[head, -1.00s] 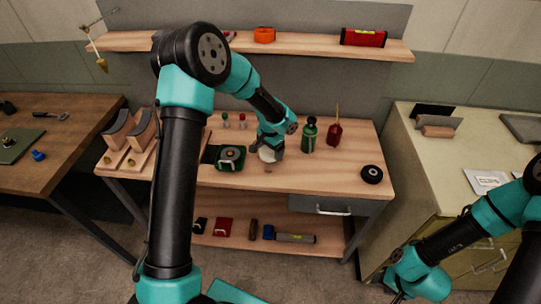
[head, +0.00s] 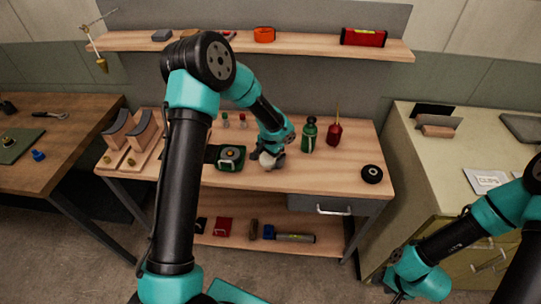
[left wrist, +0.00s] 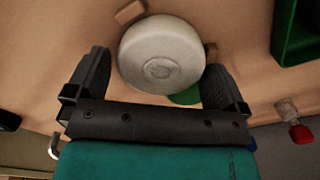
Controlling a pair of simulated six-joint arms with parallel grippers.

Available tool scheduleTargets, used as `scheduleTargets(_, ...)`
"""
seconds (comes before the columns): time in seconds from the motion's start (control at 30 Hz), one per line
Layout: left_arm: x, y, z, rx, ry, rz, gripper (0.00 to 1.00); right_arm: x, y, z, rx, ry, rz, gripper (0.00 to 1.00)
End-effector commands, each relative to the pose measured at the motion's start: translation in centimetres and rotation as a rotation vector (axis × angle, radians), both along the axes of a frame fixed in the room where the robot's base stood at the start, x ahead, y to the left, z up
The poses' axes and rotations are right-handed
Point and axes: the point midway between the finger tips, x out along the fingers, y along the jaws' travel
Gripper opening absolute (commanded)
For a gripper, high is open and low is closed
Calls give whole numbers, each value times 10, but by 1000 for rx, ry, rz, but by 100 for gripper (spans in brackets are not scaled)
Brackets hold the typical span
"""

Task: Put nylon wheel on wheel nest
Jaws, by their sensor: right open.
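The nylon wheel (head: 267,160) is a white disc at the middle of the wooden bench; it also shows large in the left wrist view (left wrist: 160,55). My left gripper (head: 274,158) has a finger on each side of the wheel and appears shut on it. Beneath the wheel, the left wrist view shows small wooden blocks (left wrist: 130,12) and the edge of a green disc (left wrist: 185,97); they look like the wheel nest, mostly hidden. I cannot tell whether the wheel touches it. My right gripper (head: 399,296) is low at the bottom right, open, partly cut off, away from the bench.
A green tray (head: 230,158) lies just left of the wheel. A green bottle (head: 309,134) and a red oil can (head: 334,134) stand behind right. A black wheel (head: 372,174) lies at the right end, with clear bench between. Wooden cradles (head: 130,140) stand at the left.

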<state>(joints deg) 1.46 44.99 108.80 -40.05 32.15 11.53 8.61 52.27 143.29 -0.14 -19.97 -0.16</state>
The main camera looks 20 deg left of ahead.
Motion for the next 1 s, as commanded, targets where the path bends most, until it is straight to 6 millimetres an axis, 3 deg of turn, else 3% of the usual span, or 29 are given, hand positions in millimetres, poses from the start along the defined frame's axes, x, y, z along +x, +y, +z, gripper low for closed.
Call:
scheduleTargets(0.27,0,0,2,0,-1,0,100,0,0,0,0,0,0,43)
scheduleTargets(0.47,1,0,17,1,-3,0,100,0,0,0,0,0,0,43)
scheduleTargets(1.0,1,0,109,0,-3,-1,100,0,0,0,0,0,0,43)
